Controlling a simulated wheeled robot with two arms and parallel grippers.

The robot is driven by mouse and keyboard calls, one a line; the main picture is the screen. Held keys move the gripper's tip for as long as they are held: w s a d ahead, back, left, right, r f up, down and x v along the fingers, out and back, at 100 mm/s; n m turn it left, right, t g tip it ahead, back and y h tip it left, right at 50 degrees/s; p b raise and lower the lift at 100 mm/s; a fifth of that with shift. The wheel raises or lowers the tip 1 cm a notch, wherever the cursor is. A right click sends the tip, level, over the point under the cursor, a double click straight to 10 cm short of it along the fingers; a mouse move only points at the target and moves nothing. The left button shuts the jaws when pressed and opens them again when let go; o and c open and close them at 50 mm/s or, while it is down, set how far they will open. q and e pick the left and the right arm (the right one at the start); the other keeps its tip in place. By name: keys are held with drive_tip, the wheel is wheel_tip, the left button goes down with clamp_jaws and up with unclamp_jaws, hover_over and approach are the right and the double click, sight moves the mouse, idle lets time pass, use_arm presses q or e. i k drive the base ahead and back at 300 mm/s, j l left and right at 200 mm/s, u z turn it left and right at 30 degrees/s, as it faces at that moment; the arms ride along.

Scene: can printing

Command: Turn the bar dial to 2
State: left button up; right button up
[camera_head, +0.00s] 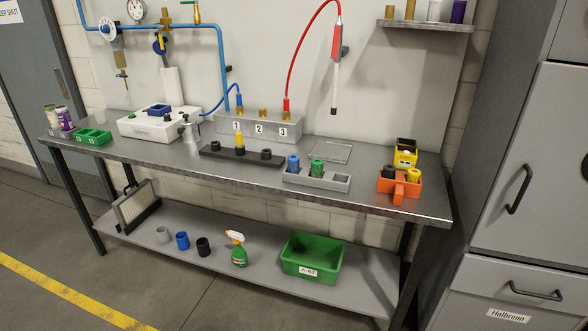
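Neither of my grippers is in view. A round white-faced gauge (136,8) sits at the top left on the wall piping. A blue-and-white round fitting (107,28) is on the blue pipe to its left. Either could be the bar dial; their markings are too small to read, so I cannot tell the setting. A grey manifold box (258,127) on the bench carries labels 1, 2 and 3. A blue hose joins it above 1 and a red hose above 3.
The steel workbench (385,170) holds a white machine (158,122), a black rack (251,154), a grey tray (316,178) and an orange holder (399,187). A green bin (313,258) stands on the lower shelf. Grey cabinets (528,160) flank the right; the floor in front is clear.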

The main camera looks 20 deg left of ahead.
sight(104, 28)
drive_tip(key=u, duration=1.6)
drive_tip(key=i+j+u, duration=0.4)
drive_tip(key=i, duration=0.3)
drive_tip(key=i+u, duration=0.4)
drive_tip(key=i, duration=0.25)
